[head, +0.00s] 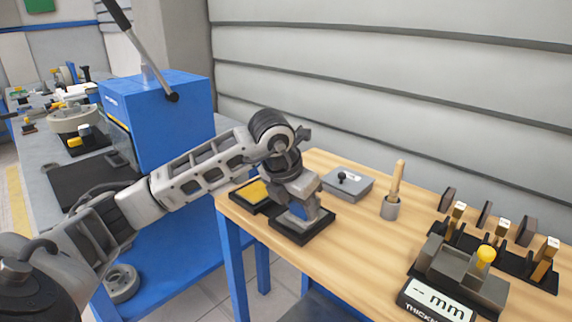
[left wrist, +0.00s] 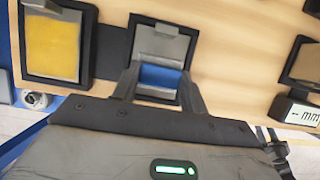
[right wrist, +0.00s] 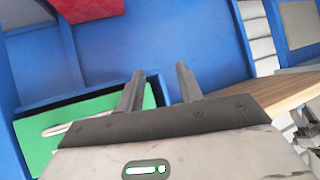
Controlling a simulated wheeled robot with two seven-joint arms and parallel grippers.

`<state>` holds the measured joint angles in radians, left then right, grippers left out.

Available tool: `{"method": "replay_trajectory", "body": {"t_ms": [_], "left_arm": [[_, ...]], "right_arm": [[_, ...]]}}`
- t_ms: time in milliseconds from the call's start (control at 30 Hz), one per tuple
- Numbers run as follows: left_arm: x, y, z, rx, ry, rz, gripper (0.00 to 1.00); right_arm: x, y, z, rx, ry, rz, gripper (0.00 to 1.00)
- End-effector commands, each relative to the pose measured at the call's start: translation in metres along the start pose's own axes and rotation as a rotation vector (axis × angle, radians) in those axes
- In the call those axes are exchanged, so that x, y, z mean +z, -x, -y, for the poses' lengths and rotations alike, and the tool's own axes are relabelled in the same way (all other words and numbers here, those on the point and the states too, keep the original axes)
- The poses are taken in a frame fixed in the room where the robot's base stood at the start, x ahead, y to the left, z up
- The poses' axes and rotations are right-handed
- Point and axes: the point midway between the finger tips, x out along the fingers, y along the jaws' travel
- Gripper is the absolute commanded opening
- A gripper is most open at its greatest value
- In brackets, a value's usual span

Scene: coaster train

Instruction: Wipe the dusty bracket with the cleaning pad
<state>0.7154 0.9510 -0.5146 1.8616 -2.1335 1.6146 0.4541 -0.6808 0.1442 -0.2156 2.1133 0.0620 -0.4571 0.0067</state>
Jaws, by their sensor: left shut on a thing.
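My left gripper (head: 298,208) reaches down over a black tray (head: 302,236) near the table's left end. It is shut on a blue block (left wrist: 161,77), which looks like the cleaning pad, though I cannot be sure. A grey metal bracket (left wrist: 160,42) stands in the tray just beyond the fingertips. The block is at or very close to the bracket; I cannot tell whether they touch. My gripper and arm partly hide the bracket in the head view. My right gripper (right wrist: 160,85) shows only in the right wrist view, with its fingers apart and nothing between them.
A yellow pad in a black-framed tray (left wrist: 53,48) lies left of the bracket. A blue machine (head: 160,120) stands behind my left arm.

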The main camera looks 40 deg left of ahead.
Motion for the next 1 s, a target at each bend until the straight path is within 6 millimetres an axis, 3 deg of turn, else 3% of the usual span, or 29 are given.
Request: {"method": "replay_trajectory", "body": {"t_ms": [367, 500, 1000], "left_arm": [[0.000, -0.002, -0.032, 0.000, -0.005, -0.002, 0.22], [0.009, 0.024, -0.031, 0.000, -0.005, 0.002, 0.22], [0.022, 0.066, -0.036, 0.003, 0.006, 0.002, 0.22]], "right_arm": [[-0.005, -0.002, 0.001, -0.007, -0.010, -0.024, 0.36], [-0.015, 0.006, 0.001, -0.001, 0.001, -0.020, 0.36], [-0.017, 0.014, -0.002, 0.019, 0.038, 0.025, 0.36]]}}
